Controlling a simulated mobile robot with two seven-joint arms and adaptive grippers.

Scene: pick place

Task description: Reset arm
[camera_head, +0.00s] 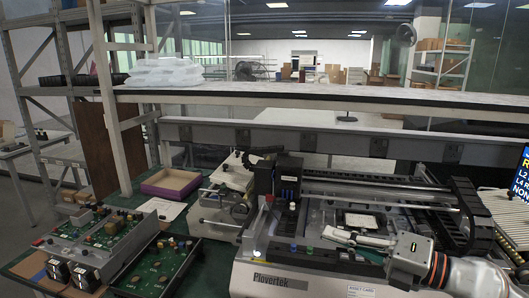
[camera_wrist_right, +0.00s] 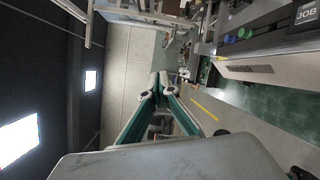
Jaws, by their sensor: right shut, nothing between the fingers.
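My right arm comes in from the lower right in the head view. Its gripper (camera_head: 332,234) reaches left over the front part of the white Plovertek machine (camera_head: 290,275). The fingers are together with nothing seen between them. In the right wrist view the gripper (camera_wrist_right: 158,80) points away from the camera, with its teal-edged fingers meeting at the tips. The machine also shows in the wrist view (camera_wrist_right: 265,72), to the right of the fingers. My left gripper is in neither view.
An open box with purple edges (camera_head: 171,183) and circuit-board trays (camera_head: 160,268) lie left of the machine. A long shelf (camera_head: 330,97) crosses behind it.

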